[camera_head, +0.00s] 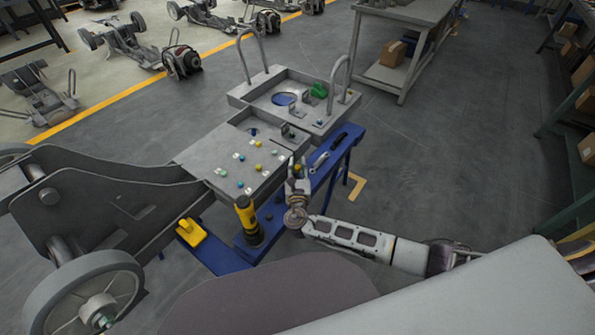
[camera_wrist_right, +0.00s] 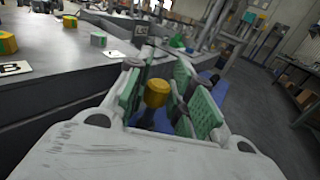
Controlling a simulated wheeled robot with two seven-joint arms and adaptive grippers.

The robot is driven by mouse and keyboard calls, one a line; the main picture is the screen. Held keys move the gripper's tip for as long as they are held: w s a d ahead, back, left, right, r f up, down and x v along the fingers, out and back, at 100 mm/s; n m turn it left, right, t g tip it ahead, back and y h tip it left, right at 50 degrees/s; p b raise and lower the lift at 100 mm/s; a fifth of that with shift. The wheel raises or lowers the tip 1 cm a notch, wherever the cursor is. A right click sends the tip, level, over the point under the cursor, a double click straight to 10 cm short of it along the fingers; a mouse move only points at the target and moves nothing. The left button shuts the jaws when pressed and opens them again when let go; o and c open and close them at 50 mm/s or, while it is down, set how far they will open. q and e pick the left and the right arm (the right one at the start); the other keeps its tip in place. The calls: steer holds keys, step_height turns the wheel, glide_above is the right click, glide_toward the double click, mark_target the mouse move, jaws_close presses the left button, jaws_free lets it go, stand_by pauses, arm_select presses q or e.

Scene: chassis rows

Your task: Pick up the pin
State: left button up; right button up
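A pin (camera_wrist_right: 156,92) with a yellow-orange round head shows between the fingers of my right gripper (camera_wrist_right: 160,82) in the right wrist view. A dark lower part runs below the head. The green-padded fingers stand apart on both sides of it, and a narrow gap seems to show on its right. What the pin's lower end rests on is hidden. My left gripper is not in view.
Several small coloured pieces stand on the plate, including a yellow one (camera_head: 258,168). A yellow-and-black tool (camera_head: 247,215) stands left of my right forearm. The blue stand (camera_head: 345,145) runs beside the chassis. Open floor (camera_head: 450,160) lies to the right.

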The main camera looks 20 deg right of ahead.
mark_target(298, 166)
jaws_close()
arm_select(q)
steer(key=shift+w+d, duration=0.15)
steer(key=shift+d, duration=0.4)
arm_select(e)
steer(key=shift+r, duration=0.15)
